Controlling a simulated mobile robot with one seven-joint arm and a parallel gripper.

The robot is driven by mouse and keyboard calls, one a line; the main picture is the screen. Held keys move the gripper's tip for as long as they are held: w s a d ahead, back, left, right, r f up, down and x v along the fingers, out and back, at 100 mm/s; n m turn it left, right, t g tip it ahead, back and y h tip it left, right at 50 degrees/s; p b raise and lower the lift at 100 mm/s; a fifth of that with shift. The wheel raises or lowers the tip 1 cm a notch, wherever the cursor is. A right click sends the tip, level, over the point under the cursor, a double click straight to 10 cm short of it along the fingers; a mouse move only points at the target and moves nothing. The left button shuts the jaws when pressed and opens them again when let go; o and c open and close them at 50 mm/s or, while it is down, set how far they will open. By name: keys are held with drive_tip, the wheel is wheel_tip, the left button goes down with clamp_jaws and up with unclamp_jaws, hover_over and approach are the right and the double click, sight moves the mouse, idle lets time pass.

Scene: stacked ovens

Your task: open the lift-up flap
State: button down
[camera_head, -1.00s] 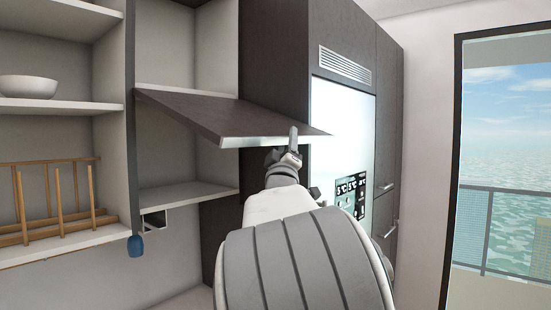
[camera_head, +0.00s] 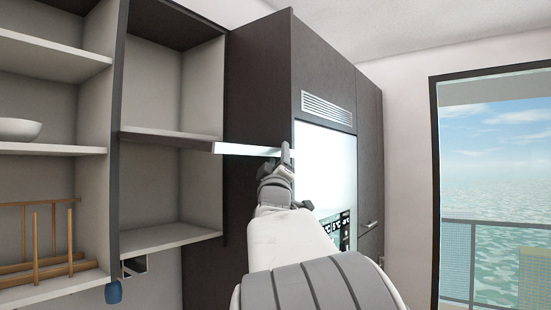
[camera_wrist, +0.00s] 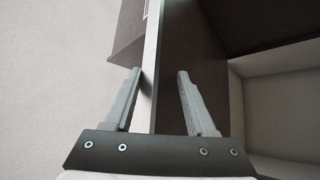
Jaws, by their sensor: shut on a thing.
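The lift-up flap (camera_head: 247,150) is raised to about level and shows nearly edge-on in the head view, as a thin pale strip in front of the open cupboard (camera_head: 172,212). My gripper (camera_head: 287,152) is at the flap's outer right end. In the wrist view my gripper (camera_wrist: 159,73) has one finger on each side of the flap's pale edge (camera_wrist: 151,60) and is shut on the flap. The exact contact of the right finger is hard to see. The flap's broad faces are mostly hidden in the head view.
A tall dark cabinet with a vent (camera_head: 327,109) stands right of the cupboard, close to my arm. Open shelves at left hold a white bowl (camera_head: 18,129) and a wooden rack (camera_head: 38,240). A blue object (camera_head: 113,292) hangs below the cupboard. A window (camera_head: 497,190) is at right.

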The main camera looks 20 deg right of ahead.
drive_tip(key=c, duration=0.7)
unclamp_jaws()
drive_tip(key=shift+w+a, duration=0.25)
drive_tip(key=shift+a, duration=0.1)
drive_tip(key=shift+w+f, duration=0.1)
drive_tip(key=shift+f, duration=0.1)
drive_tip(key=shift+b+v, duration=3.15)
drive_tip(key=shift+v, duration=5.55)
drive_tip(key=shift+d, duration=0.2)
